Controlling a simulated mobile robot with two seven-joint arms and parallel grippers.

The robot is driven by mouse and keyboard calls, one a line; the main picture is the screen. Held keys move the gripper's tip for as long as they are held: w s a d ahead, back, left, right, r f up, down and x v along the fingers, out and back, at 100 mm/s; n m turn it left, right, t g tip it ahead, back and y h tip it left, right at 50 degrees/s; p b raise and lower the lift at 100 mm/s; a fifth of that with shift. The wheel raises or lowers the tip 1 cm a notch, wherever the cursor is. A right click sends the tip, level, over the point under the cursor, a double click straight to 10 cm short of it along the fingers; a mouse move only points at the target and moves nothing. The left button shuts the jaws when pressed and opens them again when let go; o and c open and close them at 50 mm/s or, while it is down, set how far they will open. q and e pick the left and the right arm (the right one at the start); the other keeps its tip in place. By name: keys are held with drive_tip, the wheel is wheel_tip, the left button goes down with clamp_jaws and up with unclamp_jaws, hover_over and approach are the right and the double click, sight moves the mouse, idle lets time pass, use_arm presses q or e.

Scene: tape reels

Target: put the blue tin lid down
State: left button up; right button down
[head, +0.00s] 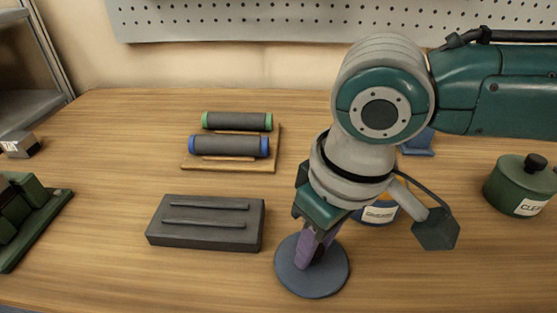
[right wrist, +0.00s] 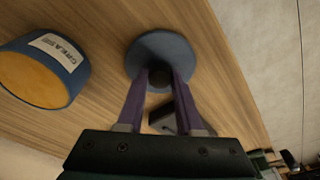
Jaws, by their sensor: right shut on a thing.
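The blue tin lid (head: 312,278) is a flat blue-grey disc near the front of the table, and it also shows in the right wrist view (right wrist: 163,48). My right gripper (head: 311,256) points down with its purple fingers shut on the lid's dark knob (right wrist: 160,78). The lid looks level; I cannot tell whether it touches the table or hangs just above it. A blue tin (head: 378,216) with a white label stands behind and right of it, partly hidden by my arm. In the right wrist view the tin (right wrist: 72,62) shows an orange face. My left gripper is not in view.
A dark grey block (head: 206,236) with two ridges lies left of the lid. Behind it, two rollers (head: 237,121) sit on a wooden stand (head: 230,166). A green lidded tin (head: 516,187) stands right. A dark green stand (head: 30,230) is at far left. Table front right is clear.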

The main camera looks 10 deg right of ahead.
sight(324, 271)
drive_tip(key=shift+f, duration=0.15)
drive_tip(key=c, duration=0.6)
unclamp_jaws()
drive_tip(key=shift+o, duration=0.2)
wheel_tip(324, 271, up, 12)
drive_tip(key=s+p, duration=0.2)
drive_tip(key=s+a+f+t+y, duration=0.1)
drive_tip(key=s+a+f+y, duration=0.1)
drive_tip(key=s+a+y, duration=0.3)
drive_tip(key=s+d+f+m+h, duration=0.2)
drive_tip(key=s+d, duration=0.2)
drive_tip(key=d, duration=0.2)
drive_tip(key=s+d+f+m+t+h, duration=0.1)
drive_tip(key=s+d+f+h, duration=0.1)
drive_tip(key=s+d, duration=0.3)
drive_tip(key=shift+d+f+m+h, duration=0.15)
drive_tip(key=shift+d+m+h, duration=0.25)
drive_tip(key=shift+d+h, duration=0.55)
drive_tip(key=shift+d, duration=0.1)
